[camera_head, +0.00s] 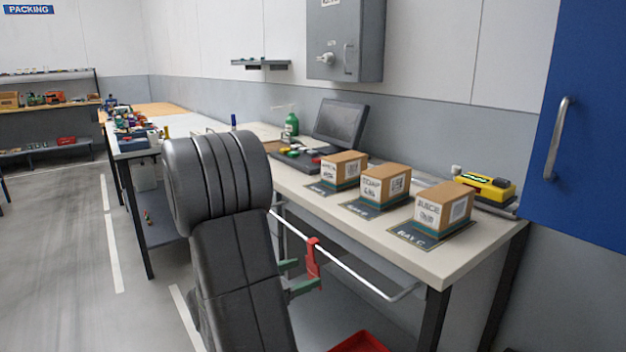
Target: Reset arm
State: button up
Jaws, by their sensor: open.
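My dark arm rises in the centre-left foreground, a thick ridged joint above a long link. It covers part of the bench behind it.
Three labelled cartons, left (343,168), middle (384,185) and right (444,206), stand on dark mats on the bench (478,252). Behind are a monitor (340,121), green bottle (292,123) and yellow device (487,186). Floor at left (60,250) is clear.

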aim_at(312, 270)
jog(key=shift+x, duration=2.6)
jog(key=shift+a, duration=0.1)
jog(key=p+v, duration=0.1)
jog(key=v, duration=1.3)
jog(key=b+x, duration=0.1)
jog(key=x, duration=1.3)
jog(key=shift+d+f, duration=0.1)
jog(key=shift+d, duration=0.15)
jog(key=shift+s+a+r+p, duration=0.1)
jog(key=shift+a+r+p, duration=0.1)
jog(key=shift+r+p, duration=0.3)
jog(key=shift+a+r+p, duration=0.2)
jog(key=shift+r+p, duration=0.05)
jog(key=shift+r, duration=0.45)
jog(key=f+p+v, duration=0.1)
jog(key=v, duration=1.1)
jog(key=shift+s+a+f, duration=0.2)
jog(key=shift+s+f, duration=0.05)
jog(key=shift+f, duration=0.05)
jog(key=shift+r, duration=0.1)
